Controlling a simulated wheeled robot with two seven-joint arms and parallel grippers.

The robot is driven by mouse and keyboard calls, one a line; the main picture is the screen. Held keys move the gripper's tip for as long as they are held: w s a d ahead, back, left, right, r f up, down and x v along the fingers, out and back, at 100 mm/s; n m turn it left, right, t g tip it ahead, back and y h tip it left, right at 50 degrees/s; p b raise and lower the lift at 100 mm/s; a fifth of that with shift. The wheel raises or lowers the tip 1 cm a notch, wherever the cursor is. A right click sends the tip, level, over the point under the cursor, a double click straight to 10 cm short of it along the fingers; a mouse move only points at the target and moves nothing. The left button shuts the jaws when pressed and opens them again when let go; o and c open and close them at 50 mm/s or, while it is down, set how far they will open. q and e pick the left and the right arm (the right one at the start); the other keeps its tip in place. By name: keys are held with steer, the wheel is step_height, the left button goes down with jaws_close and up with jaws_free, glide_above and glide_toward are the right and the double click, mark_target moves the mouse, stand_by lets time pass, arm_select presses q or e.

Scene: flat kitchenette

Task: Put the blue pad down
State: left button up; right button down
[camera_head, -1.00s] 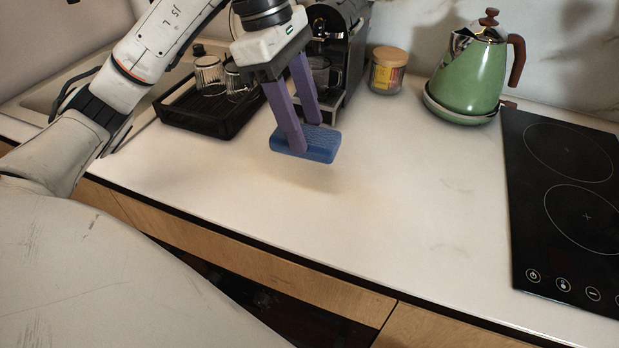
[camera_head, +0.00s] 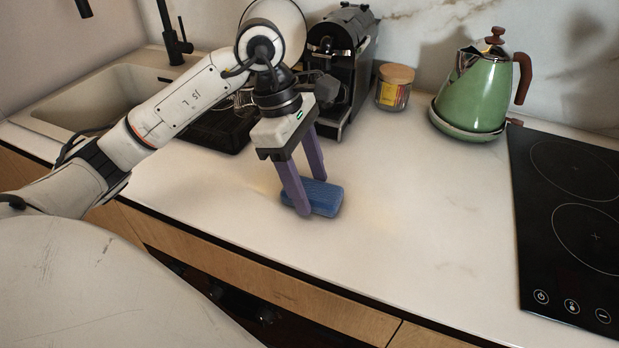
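The blue pad (camera_head: 326,198) is low over the white counter, in front of the coffee machine, lying flat. It appears to touch the counter, but its underside is hidden. My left gripper (camera_head: 310,195) points down with its two purple fingers on either side of the pad, one in front and one behind. It looks shut on the pad. The far fingertip is partly hidden behind the pad. My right gripper is not in view.
A black coffee machine (camera_head: 343,62), a jar with a wooden lid (camera_head: 395,88) and a green kettle (camera_head: 474,92) stand at the back. A black tray (camera_head: 212,132) is behind my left arm. A black hob (camera_head: 570,200) is at right. The counter between pad and hob is clear.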

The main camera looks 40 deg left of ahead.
arm_select(q)
steer(key=shift+o, duration=0.7)
steer(key=shift+w, duration=0.1)
steer(key=shift+f, duration=0.1)
steer(key=v, duration=1)
steer(key=shift+s+r, duration=0.2)
